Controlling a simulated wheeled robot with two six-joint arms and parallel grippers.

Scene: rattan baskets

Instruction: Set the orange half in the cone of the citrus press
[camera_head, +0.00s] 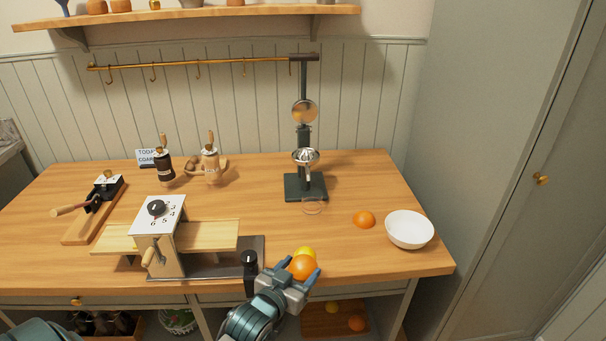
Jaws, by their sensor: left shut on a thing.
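My left gripper (297,270) is at the front edge of the table, shut on an orange piece (303,268) between its fingers. Whether this piece is a half or whole is hard to tell from this angle. A yellow fruit (306,251) shows just behind it, partly hidden. The citrus press (304,188) stands farther back, with a dark green base, a tall post and a metal cone (306,157). The cone looks empty. Another orange piece (364,219) lies on the table to the right. My right gripper is not in view.
A white bowl (409,229) stands at the right edge of the table. A box with a numbered dial (157,220) and a black-knobbed post (250,265) stand left of my gripper. Two mills (210,165) stand at the back. The table between my gripper and the press is mostly clear.

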